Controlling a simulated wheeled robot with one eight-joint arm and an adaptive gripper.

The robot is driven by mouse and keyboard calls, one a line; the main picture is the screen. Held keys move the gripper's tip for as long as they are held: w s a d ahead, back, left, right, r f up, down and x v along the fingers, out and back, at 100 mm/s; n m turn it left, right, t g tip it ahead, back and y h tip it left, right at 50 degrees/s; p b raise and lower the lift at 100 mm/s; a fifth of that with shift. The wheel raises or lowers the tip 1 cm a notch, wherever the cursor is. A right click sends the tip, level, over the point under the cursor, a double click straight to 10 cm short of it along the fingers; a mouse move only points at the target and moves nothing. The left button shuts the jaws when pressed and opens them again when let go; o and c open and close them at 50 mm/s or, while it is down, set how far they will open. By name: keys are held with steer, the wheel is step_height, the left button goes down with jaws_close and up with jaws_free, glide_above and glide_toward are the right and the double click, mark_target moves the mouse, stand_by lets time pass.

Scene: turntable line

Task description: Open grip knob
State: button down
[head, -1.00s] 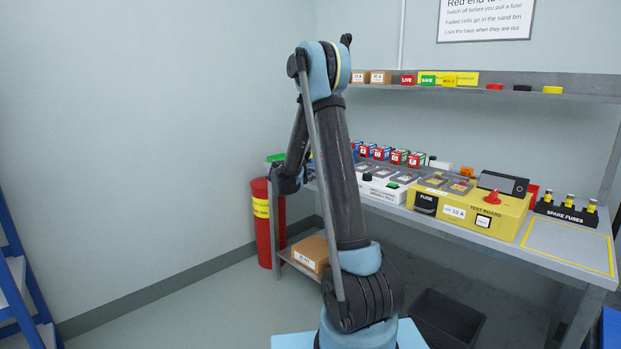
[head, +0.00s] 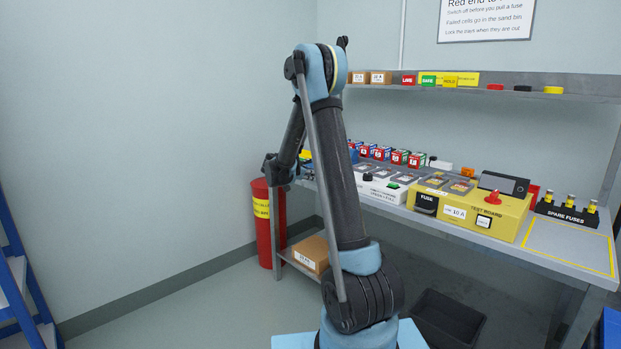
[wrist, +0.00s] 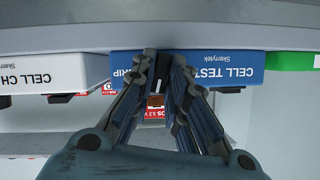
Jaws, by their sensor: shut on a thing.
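In the wrist view a blue panel (wrist: 220,60) lettered "CELL TEST" and, partly covered, "GRIP" lies across the upper middle. My gripper (wrist: 163,62) is in front of its left part, with its fingers close together. A narrow dark piece, which looks like the grip knob (wrist: 163,76), shows between the fingertips. The fingers cover most of it, so I cannot tell its shape or how far it is turned. In the head view my own arm hides the fingertips and the knob.
A white panel lettered "CELL CH" (wrist: 55,72) is at the left and a green one (wrist: 290,64) at the right. In the head view the yellow test board (head: 466,211) and spare fuses rack (head: 567,210) stand on the bench. A red bin (head: 263,225) is left of it.

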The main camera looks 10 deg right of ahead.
steer(key=shift+w+n+g+h, duration=0.15)
steer(key=shift+n+g+h, duration=0.3)
steer(key=shift+n, duration=0.35)
steer(key=c, duration=1.6)
jaws_free()
steer(key=v, duration=1.1)
steer(key=shift+a+r, duration=0.2)
steer(key=shift+a, duration=0.15)
